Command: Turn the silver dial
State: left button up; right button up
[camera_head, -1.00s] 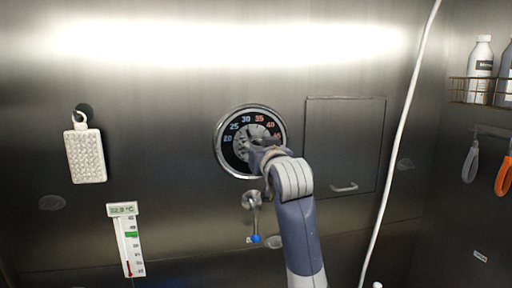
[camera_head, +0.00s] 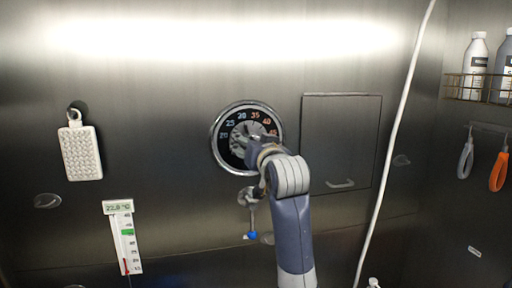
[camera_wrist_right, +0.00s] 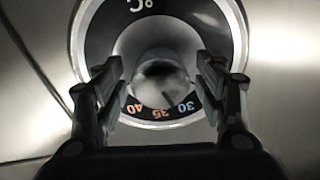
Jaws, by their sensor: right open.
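The silver dial (camera_head: 240,128) is a round knob set in a black ring of temperature numbers with a chrome rim, mounted on the steel wall. My right gripper (camera_head: 254,146) is in front of its lower right part and hides some of the ring and knob. In the right wrist view, the silver knob (camera_wrist_right: 160,82) sits between the two fingers of my right gripper (camera_wrist_right: 160,76). The fingers are spread, one on each side, with a visible gap to the knob. A thin mark on the knob points towards the stretch between 30 and 35. My left gripper is not in view.
A small lever with a blue tip (camera_head: 251,235) hangs below the dial. A square wall panel with a handle (camera_head: 341,144) is to the right, then a white hose (camera_head: 394,150). A white brush (camera_head: 81,153) and a thermometer (camera_head: 126,245) are at left.

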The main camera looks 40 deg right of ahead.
jog(key=v, duration=1.2)
jog(key=shift+f, duration=0.15)
